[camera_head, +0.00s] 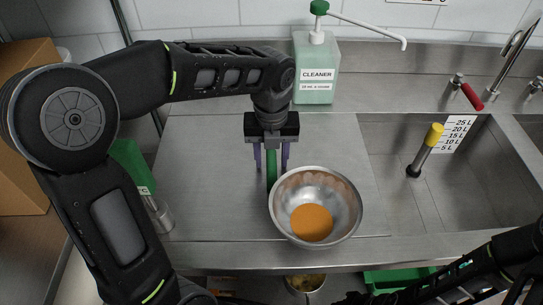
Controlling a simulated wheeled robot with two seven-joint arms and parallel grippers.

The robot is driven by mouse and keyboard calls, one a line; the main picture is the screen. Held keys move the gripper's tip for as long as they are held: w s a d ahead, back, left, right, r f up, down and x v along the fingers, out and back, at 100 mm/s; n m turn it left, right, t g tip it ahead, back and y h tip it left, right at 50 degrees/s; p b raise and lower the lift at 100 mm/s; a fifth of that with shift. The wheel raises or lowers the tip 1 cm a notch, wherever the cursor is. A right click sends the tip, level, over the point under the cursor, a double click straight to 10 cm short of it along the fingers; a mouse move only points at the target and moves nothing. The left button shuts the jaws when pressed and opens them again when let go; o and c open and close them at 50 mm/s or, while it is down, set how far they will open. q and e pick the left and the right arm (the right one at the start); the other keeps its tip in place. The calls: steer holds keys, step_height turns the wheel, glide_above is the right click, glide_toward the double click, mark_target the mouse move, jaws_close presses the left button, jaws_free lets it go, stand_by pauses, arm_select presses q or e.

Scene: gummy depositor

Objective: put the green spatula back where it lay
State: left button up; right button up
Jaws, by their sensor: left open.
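The green spatula (271,167) shows as a narrow green strip lying on the steel counter just left of a metal bowl (348,205). The bowl hides part of it. My left gripper (271,160) points down over the spatula, its two purple fingers apart on either side of the green strip. It is open and not closed on it. My right arm comes in at the lower right, and its gripper cannot be made out.
The bowl holds something orange. A green cleaner bottle (316,75) with a pump stands at the back. A sink (460,165) with a yellow-topped pipe (432,138) is to the right. Counter (205,200) left of the gripper is clear. A green crate (392,280) sits below the front edge.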

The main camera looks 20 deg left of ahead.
arm_select(q)
step_height(320, 180, up, 8)
steer(key=shift+s+f, duration=0.1)
steer(key=shift+f, duration=0.15)
